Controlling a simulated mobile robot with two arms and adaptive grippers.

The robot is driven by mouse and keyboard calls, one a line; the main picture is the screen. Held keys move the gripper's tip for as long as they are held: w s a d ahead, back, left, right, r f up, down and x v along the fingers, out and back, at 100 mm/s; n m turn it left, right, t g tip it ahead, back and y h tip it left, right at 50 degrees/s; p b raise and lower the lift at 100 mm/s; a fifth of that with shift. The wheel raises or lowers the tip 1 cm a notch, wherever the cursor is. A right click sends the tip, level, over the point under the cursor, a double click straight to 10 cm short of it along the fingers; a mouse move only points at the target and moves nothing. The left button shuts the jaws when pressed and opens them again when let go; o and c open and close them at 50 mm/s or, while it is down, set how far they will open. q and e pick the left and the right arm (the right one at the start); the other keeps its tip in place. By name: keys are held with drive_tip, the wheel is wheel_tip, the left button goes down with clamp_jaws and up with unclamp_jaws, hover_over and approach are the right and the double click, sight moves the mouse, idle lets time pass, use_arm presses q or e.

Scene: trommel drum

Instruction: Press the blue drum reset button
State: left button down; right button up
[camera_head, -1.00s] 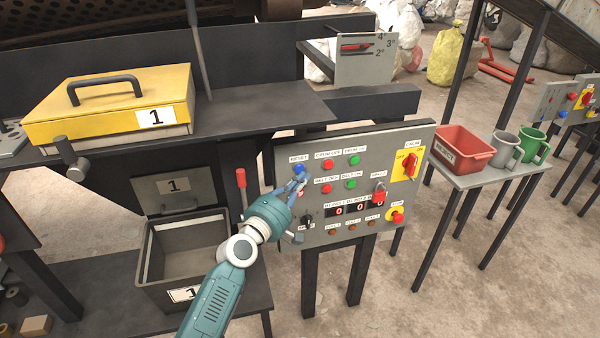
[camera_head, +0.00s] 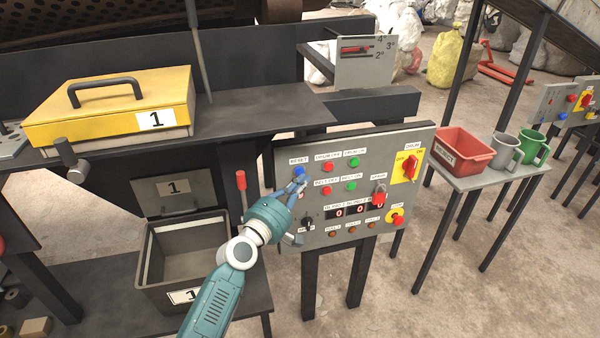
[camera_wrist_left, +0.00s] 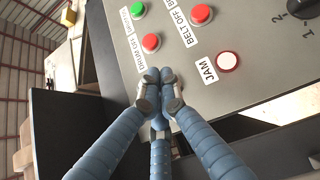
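The blue reset button (camera_head: 299,172) sits at the upper left of the grey control panel (camera_head: 413,139), under a RESET label. My left gripper (camera_head: 300,182) is at the panel, its fingertips right at the lower edge of the button in the head view. In the left wrist view the fingertips (camera_wrist_left: 160,78) are together with nothing between them, and the button is hidden behind them. I cannot tell whether the tips touch the button or whether it is pushed in. My right gripper is not in view.
Close to the fingertips are the red drum-off button (camera_wrist_left: 150,42), a green button (camera_wrist_left: 137,10), the red belt-off button (camera_wrist_left: 200,14) and the JAM lamp (camera_wrist_left: 228,61). A red lever (camera_head: 241,181) stands left of the panel. A red bin (camera_head: 465,144) is on a side table.

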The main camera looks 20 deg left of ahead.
use_arm(q)
drive_tip(key=shift+w, duration=0.1)
idle(0.3)
drive_tip(key=shift+w+a, duration=0.25)
drive_tip(key=shift+w, duration=0.05)
drive_tip(key=shift+w+a+b, duration=0.25)
drive_tip(key=shift+w+b, duration=0.05)
drive_tip(key=shift+b, duration=0.1)
idle(0.6)
idle(0.4)
drive_tip(key=shift+s+d+p, duration=0.45)
drive_tip(key=shift+s+d, duration=0.05)
drive_tip(key=shift+s, duration=0.2)
drive_tip(key=s+d, duration=0.1)
drive_tip(key=s+d+p, duration=0.1)
drive_tip(key=s+p, duration=0.1)
drive_tip(key=s, duration=0.1)
drive_tip(key=shift+s+d, duration=0.1)
drive_tip(key=shift+d, duration=0.3)
